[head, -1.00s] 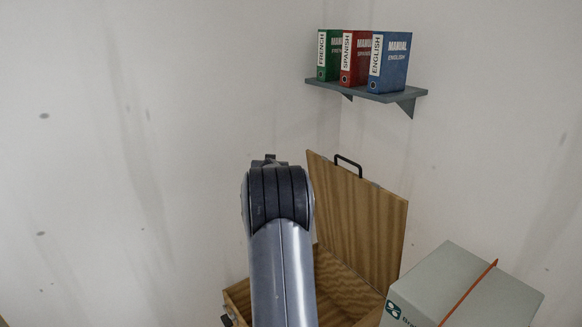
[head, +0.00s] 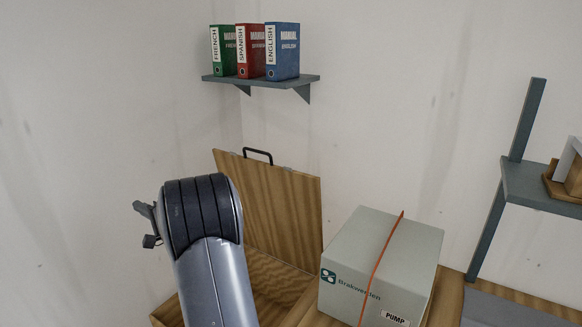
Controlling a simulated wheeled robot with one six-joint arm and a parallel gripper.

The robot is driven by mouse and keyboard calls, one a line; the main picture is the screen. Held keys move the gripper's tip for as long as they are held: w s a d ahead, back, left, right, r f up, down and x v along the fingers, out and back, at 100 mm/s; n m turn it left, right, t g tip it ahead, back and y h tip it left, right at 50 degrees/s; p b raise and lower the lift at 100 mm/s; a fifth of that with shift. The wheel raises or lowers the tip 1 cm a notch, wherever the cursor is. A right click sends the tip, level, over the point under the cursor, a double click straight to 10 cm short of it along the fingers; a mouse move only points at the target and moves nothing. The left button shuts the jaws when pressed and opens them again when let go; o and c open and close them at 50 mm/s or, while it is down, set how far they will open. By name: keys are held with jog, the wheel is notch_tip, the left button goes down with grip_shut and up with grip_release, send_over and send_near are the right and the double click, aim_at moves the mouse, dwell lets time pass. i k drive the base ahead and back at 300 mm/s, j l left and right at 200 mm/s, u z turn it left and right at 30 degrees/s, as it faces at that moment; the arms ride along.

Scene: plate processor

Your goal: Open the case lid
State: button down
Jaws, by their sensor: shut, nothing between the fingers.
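The wooden case (head: 278,284) stands low in the head view, partly hidden behind my arm. Its lid (head: 275,205) is raised, standing up at the back of the case near the wall. A black handle (head: 258,152) sits on the lid's top edge. The inside of the case shows in part. My gripper (head: 148,225) shows only as small dark parts at the left of my arm's end. It is shut and empty, left of the lid and apart from it in the picture.
A grey box (head: 378,262) with an orange strap stands right of the case. A wall shelf (head: 262,81) with green, red and blue manuals is above the lid. A grey rack (head: 535,190) stands at the far right. The left wall side is free.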

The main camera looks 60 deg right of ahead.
aim_at(282, 206)
jog(key=i+j+z, duration=0.1)
jog(key=i+z, duration=0.15)
jog(key=z, duration=0.25)
jog(key=i+j+z, duration=0.2)
jog(key=z, duration=0.25)
jog(key=i+j+z, duration=0.15)
jog(key=z, duration=0.35)
jog(key=i+j+z, duration=0.1)
jog(key=j+z, duration=0.35)
